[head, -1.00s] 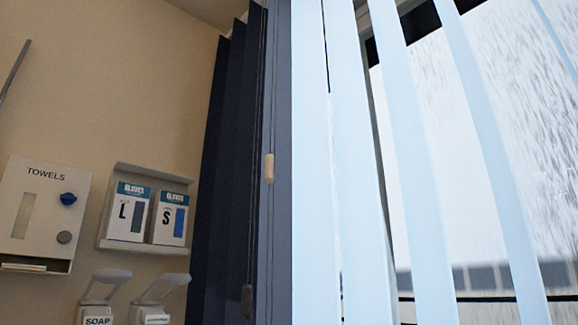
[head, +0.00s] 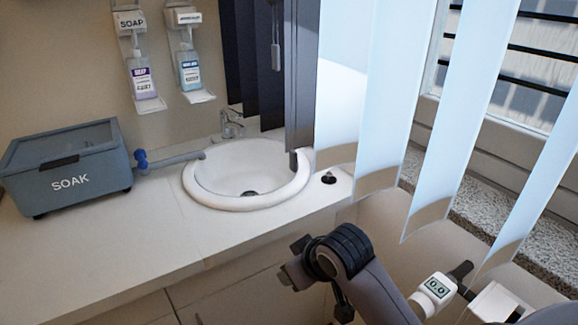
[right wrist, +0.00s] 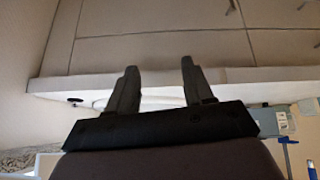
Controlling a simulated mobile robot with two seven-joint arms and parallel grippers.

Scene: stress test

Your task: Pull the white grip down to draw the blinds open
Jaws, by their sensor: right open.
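The white grip does not show in either view now. In the head view a dark grip (head: 275,56) hangs on a cord beside the dark blue slats (head: 246,50), left of a grey post. Pale blue vertical blind slats (head: 388,100) hang apart in front of the window. My right arm comes in from the lower right, below the slats, in front of the counter. In the right wrist view my right gripper (right wrist: 160,88) is open, with nothing between its fingers, facing the counter front. My left gripper is out of view.
The counter (head: 120,250) holds a grey SOAK box (head: 70,182) and a round sink (head: 240,200) with a tap (head: 231,122). Soap dispensers (head: 140,80) are on the wall. A white device reading 0.0 (head: 437,288) is right of my arm. A stone sill (head: 480,220) runs below the window.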

